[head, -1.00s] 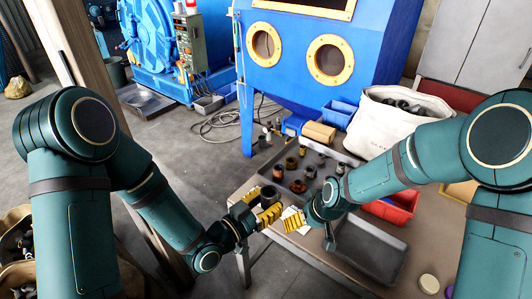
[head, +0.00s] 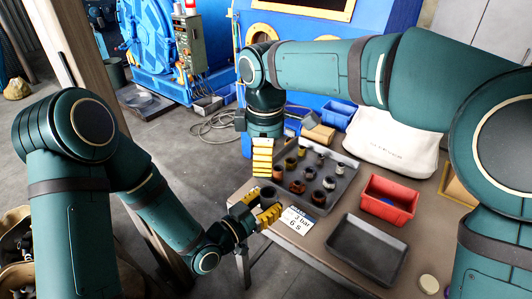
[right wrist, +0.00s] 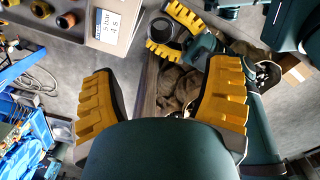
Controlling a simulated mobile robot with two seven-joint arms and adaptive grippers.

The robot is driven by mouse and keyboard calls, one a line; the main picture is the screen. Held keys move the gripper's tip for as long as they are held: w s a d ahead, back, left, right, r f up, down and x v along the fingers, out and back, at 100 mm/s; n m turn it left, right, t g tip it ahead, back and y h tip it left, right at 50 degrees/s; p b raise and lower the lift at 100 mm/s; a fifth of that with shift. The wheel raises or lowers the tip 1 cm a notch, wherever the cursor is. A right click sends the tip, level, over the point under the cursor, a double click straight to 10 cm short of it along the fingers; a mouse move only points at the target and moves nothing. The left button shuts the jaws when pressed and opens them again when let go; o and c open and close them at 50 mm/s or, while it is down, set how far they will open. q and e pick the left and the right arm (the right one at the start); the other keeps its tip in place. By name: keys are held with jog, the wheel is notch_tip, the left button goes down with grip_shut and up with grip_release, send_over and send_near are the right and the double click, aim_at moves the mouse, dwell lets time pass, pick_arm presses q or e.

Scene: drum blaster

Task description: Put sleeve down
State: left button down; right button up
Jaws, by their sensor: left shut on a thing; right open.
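My left gripper (head: 262,207) is low in the middle of the head view, near the left corner of the worktable. It is shut on a dark grey, hollow sleeve (head: 269,194). In the right wrist view, my left gripper (right wrist: 180,32) and the round sleeve (right wrist: 160,27) show near the top. My right gripper (head: 262,157) is above and behind the left one in the head view, left of the tray of parts. In the right wrist view, its yellow fingers (right wrist: 160,105) are wide apart with nothing between them.
A grey tray (head: 338,190) holds several small sleeves and fittings. A white card (head: 298,220) lies by its front corner. A red bin (head: 389,200) and an empty dark tray (head: 367,249) stand to the right on the worktable (head: 318,250). A white sack (head: 393,150) is behind.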

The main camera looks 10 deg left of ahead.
aim_at(266, 192)
notch_tip(266, 192, down, 12)
jog(key=shift+r, duration=0.25)
jog(key=shift+c, duration=0.3)
jog(key=shift+w, duration=0.1)
grip_shut()
pick_arm(q)
jog(key=c, duration=0.5)
grip_release()
